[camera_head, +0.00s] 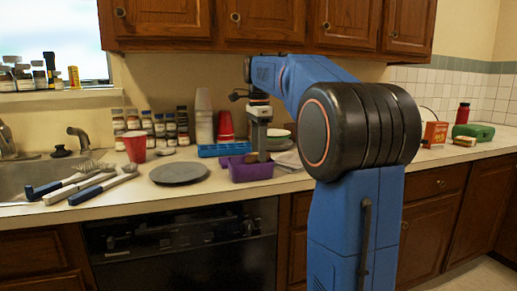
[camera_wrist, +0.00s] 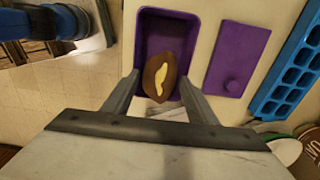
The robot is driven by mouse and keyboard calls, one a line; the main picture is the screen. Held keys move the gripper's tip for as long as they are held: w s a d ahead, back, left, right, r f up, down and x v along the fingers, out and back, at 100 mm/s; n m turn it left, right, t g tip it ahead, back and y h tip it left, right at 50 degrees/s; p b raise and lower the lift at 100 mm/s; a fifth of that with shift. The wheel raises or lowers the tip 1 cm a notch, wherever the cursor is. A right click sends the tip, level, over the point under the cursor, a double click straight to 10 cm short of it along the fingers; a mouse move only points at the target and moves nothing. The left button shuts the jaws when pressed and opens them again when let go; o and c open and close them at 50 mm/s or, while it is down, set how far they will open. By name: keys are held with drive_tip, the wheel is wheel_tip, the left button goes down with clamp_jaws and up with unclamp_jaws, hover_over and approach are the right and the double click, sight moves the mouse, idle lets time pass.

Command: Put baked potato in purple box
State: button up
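The purple box (camera_head: 240,173) sits on the counter right of the grey plate. In the wrist view the open purple box (camera_wrist: 167,28) lies below my gripper. The baked potato (camera_wrist: 160,76), brown with a yellow split top, appears within the box outline, toward its near end. My gripper (camera_wrist: 158,78) has its two fingers apart, one on each side of the potato, with narrow gaps visible. In the head view my gripper (camera_head: 259,156) points down at the box; the potato is hidden there.
A flat purple lid (camera_wrist: 237,58) with a knob lies beside the box. A blue ice tray (camera_wrist: 295,75) is farther right; it also shows behind the box (camera_head: 222,150). A grey plate (camera_head: 179,173), red cup (camera_head: 135,147) and stacked cups (camera_head: 204,115) stand left of my arm.

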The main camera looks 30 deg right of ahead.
drive_tip(key=shift+o, duration=0.7)
wheel_tip(320, 180, up, 13)
drive_tip(key=shift+r, duration=0.15)
drive_tip(key=s+a+f+n+t, duration=0.2)
drive_tip(key=s+a+f+n, duration=0.95)
drive_tip(key=s+f, duration=0.25)
drive_tip(key=s+a+f+n+t, duration=0.1)
drive_tip(key=s+a+f+n, duration=0.1)
drive_tip(key=s+f, duration=0.3)
drive_tip(key=s+a+f+n+t, duration=0.1)
drive_tip(key=s+f+n, duration=0.3)
drive_tip(key=f, duration=0.7)
drive_tip(key=s+a+f+n, duration=0.3)
drive_tip(key=s+f, duration=0.3)
drive_tip(key=f, duration=0.2)
drive_tip(key=shift+s+a+f+n+t, duration=0.25)
drive_tip(key=shift+a+n+t, duration=0.15)
drive_tip(key=shift+a, duration=0.1)
drive_tip(key=shift+r, duration=0.1)
